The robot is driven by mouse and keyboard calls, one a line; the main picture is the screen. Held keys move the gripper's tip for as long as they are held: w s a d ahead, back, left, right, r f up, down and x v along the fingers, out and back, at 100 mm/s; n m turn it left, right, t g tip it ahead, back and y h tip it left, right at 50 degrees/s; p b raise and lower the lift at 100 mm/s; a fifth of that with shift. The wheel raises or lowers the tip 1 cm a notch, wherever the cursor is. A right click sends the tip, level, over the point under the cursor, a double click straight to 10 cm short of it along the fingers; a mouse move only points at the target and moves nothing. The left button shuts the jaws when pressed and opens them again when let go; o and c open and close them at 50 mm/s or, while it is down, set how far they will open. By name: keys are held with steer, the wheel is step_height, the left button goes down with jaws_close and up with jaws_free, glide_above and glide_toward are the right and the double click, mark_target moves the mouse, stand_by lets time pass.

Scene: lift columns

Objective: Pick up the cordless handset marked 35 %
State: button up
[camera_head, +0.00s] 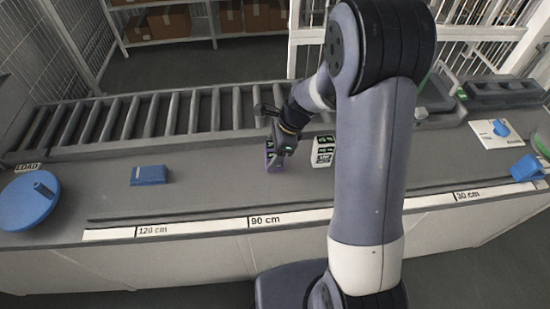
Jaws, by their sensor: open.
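My gripper (277,160) is low over the grey bench, left of the picture's middle, with its jaws pointing down. A small purple-grey item (271,160) with a dark patch is right at the jaws, and partly hidden by them. It may be a handset; I cannot tell whether the jaws touch it. Right beside it is a white piece (323,160) with several black, green-marked labels, partly close to my arm. The labels are too small to read, so I cannot see which thing is marked 35 %.
A roller conveyor (160,119) runs behind the bench. A blue block (149,175) and a blue disc with a knob (27,205) lie left. A white card (497,132) and a dark tray (505,92) are right. The bench between block and gripper is clear.

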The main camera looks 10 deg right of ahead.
steer(key=c, duration=1.2)
steer(key=shift+r, duration=0.15)
